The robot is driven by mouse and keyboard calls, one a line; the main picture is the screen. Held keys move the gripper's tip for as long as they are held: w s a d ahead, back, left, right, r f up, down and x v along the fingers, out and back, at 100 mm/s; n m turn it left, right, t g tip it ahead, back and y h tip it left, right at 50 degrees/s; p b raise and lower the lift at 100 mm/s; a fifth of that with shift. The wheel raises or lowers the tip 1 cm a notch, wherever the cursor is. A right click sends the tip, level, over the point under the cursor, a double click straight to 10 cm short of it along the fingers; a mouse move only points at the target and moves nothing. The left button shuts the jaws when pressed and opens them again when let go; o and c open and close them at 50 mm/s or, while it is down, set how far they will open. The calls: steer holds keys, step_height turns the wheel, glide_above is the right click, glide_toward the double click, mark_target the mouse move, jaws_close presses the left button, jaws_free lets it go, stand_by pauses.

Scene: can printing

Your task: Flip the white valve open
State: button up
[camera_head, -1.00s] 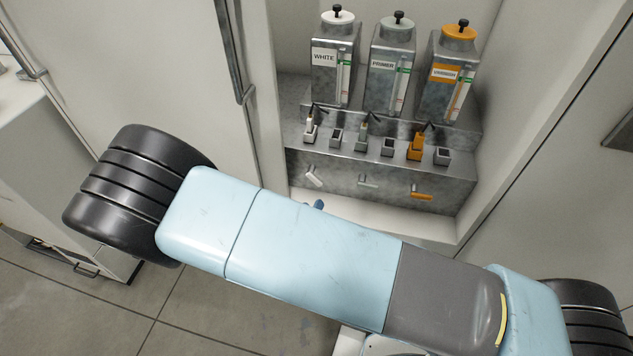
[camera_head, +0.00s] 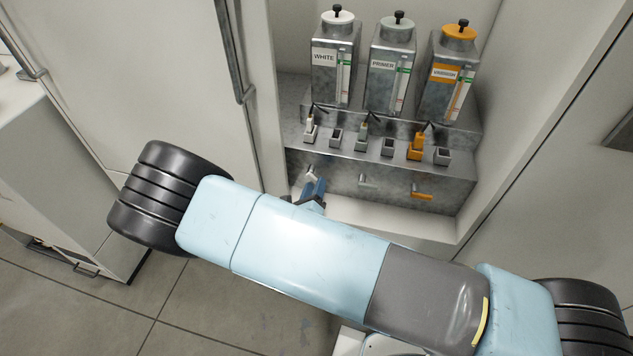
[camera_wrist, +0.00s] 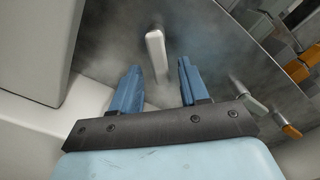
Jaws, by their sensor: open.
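The white valve handle (camera_wrist: 156,52) hangs on the grey metal front panel in the wrist view, between and just beyond my fingertips. In the head view the white valve (camera_head: 311,173) shows on the left of the panel, below the WHITE tank (camera_head: 325,82), partly hidden by my gripper. My gripper (camera_head: 314,190) is open, its two blue fingers apart in the wrist view (camera_wrist: 158,75), one on each side of the handle's lower end. I cannot tell whether either finger touches it. My arm hides the gripper's base in the head view.
A grey valve handle (camera_head: 368,181) and an orange valve handle (camera_head: 422,192) are on the same panel to the right. PRIMER (camera_head: 383,85) and VARNISH (camera_head: 444,93) tanks stand above. A pale cabinet wall (camera_wrist: 35,45) is close on the left of my gripper.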

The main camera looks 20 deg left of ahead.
steer(key=shift+w+a, duration=0.15)
steer(key=shift+w, duration=1.2)
jaws_close()
